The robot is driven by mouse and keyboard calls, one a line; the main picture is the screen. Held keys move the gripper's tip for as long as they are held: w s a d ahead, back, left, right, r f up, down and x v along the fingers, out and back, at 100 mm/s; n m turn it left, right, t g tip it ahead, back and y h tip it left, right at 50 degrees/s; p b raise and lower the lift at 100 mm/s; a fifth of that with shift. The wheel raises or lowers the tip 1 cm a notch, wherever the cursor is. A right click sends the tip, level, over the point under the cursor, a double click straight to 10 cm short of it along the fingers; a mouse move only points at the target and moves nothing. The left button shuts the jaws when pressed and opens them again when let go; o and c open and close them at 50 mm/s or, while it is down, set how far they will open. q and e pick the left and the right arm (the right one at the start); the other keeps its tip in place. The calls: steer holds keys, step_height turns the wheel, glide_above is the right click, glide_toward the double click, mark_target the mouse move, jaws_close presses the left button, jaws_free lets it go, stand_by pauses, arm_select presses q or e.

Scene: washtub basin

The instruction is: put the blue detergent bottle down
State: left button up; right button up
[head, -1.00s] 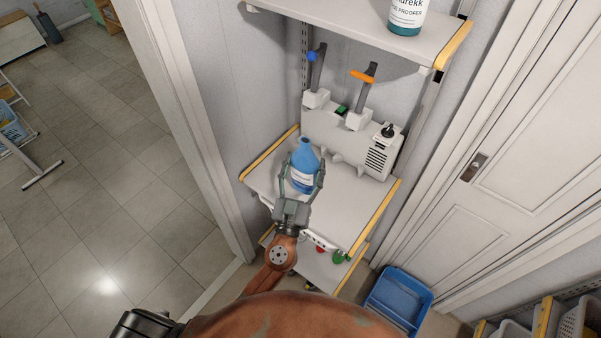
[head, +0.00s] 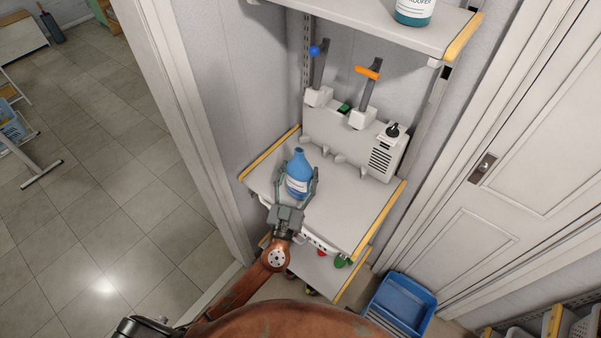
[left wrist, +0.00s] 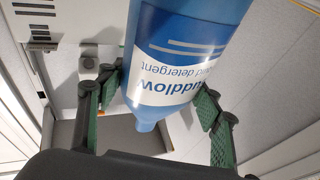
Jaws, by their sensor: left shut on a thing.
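The blue detergent bottle (head: 298,168) with a white and blue label is upright at the left part of the middle shelf (head: 345,217). My left gripper (head: 299,184) is shut on it, with one finger on each side of its body. I cannot tell whether its base touches the shelf. In the left wrist view the bottle (left wrist: 190,50) fills the top middle, neck downward in the picture, between the green-padded fingers. My right gripper is not in view.
A grey-white dispenser unit (head: 350,140) with a blue-knobbed and an orange lever stands behind the bottle. An upper shelf (head: 370,25) holds a teal-and-white bottle (head: 414,10). The middle shelf is clear to the right. A blue crate (head: 401,303) stands on the floor by the door.

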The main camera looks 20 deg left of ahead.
arm_select(q)
steer(key=shift+r, duration=0.1)
steer(key=o, duration=2.1)
steer(key=shift+c, duration=0.2)
